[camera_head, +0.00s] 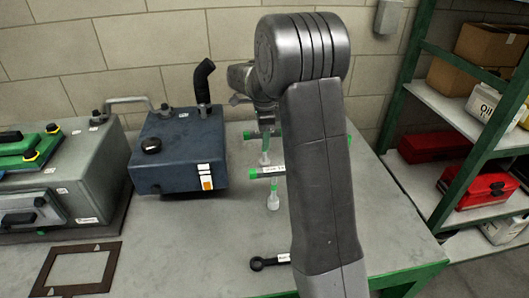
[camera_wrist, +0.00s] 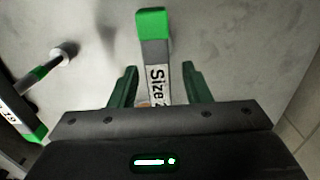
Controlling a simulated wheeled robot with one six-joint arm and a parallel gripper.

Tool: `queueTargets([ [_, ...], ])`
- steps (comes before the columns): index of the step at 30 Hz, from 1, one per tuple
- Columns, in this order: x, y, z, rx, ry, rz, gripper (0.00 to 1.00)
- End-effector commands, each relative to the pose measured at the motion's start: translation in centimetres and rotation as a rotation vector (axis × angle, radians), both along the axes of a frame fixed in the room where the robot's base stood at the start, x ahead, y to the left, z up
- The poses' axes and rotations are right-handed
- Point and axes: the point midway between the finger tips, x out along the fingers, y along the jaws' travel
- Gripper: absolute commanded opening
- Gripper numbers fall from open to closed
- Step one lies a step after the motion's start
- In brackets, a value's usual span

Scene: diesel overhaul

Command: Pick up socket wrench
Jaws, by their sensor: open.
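A socket wrench with a grey bar, green end and white "Size 2" label (camera_wrist: 156,72) lies between the fingers of my gripper (camera_wrist: 155,85) in the wrist view. The fingers are open, one on each side of the bar; I cannot tell whether they touch it. A second green-ended socket wrench (camera_wrist: 38,76) lies to the left there. In the head view, one T-shaped wrench (camera_head: 264,158) is farther back and another (camera_head: 273,199) is nearer. My gripper in the head view is largely hidden by my arm, near the far wrench.
A blue-grey tank (camera_head: 178,150) and a grey engine block (camera_head: 70,195) stand on the workbench (camera_head: 190,240) to the left. A black ring-ended tool (camera_head: 257,264) lies near the front. A brown gasket (camera_head: 110,262) lies front left. Green-framed shelves (camera_head: 440,110) stand right.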

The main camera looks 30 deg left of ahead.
Motion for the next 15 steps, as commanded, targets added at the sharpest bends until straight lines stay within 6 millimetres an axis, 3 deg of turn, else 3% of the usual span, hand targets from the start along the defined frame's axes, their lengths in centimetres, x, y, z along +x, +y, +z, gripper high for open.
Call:
queueTargets([
  [6, -0.01, 0.02, -0.13, 0.001, -0.001, 0.000, 0.44],
  [13, -0.01, 0.01, -0.10, 0.001, -0.001, 0.000, 0.00],
  [15, -0.01, 0.01, -0.09, 0.001, -0.001, 0.000, 0.00],
])
